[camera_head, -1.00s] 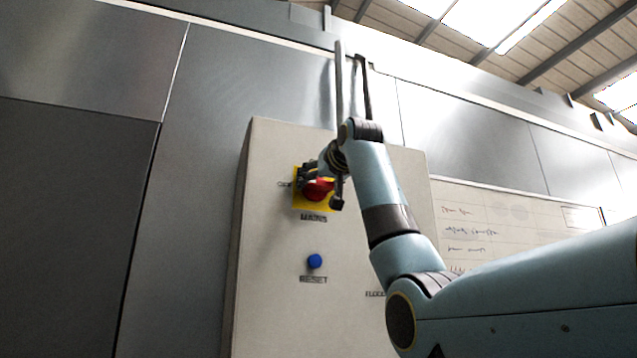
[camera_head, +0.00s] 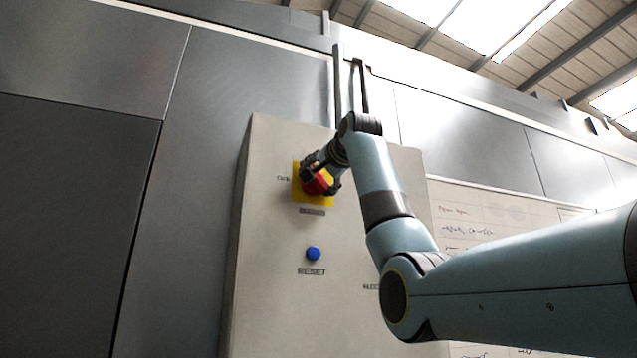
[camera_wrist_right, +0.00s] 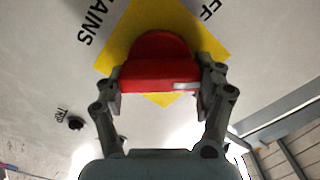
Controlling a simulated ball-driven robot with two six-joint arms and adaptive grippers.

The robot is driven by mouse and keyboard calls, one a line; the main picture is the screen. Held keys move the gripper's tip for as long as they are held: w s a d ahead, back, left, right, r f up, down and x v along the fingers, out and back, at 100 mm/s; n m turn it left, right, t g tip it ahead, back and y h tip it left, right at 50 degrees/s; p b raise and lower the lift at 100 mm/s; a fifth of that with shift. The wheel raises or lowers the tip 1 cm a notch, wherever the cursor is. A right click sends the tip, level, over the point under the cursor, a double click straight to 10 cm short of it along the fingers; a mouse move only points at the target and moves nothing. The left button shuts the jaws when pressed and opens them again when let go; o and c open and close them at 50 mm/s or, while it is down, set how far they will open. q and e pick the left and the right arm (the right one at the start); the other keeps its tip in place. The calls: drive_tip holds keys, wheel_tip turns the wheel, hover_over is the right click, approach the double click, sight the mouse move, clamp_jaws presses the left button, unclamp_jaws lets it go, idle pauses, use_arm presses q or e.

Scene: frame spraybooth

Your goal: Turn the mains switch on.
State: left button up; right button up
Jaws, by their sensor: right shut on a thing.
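The mains switch is a red rotary knob (camera_head: 318,184) on a yellow square plate (camera_head: 300,197), on the upper part of a pale grey cabinet (camera_head: 280,300). In the head view my right gripper (camera_head: 322,180) is at the knob and partly covers it. In the right wrist view the red knob (camera_wrist_right: 160,75) sits between the two fingers of my right gripper (camera_wrist_right: 160,92), which are shut on its sides. The yellow plate (camera_wrist_right: 205,42) shows behind it, with "MAINS" and part of "OFF" lettered beside it. My left gripper is in neither view.
A blue reset button (camera_head: 313,254) sits below the switch. In the wrist view a small black knob (camera_wrist_right: 76,123) labelled "TRIP" is on the panel. A whiteboard (camera_head: 470,222) with writing is at the right, partly behind my arm.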

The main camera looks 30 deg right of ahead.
drive_tip(key=m, duration=0.1)
drive_tip(key=m+b, duration=0.1)
drive_tip(key=m, duration=0.2)
drive_tip(key=shift+f+m+b, duration=0.25)
drive_tip(key=shift+m+b, duration=0.05)
drive_tip(key=shift+b, duration=0.1)
drive_tip(key=shift+d+f+m+b, duration=0.1)
drive_tip(key=shift+m+b, duration=0.6)
drive_tip(key=shift+m, duration=1.1)
drive_tip(key=o, duration=1.2)
drive_tip(key=shift+c, duration=0.2)
drive_tip(key=v, duration=1.2)
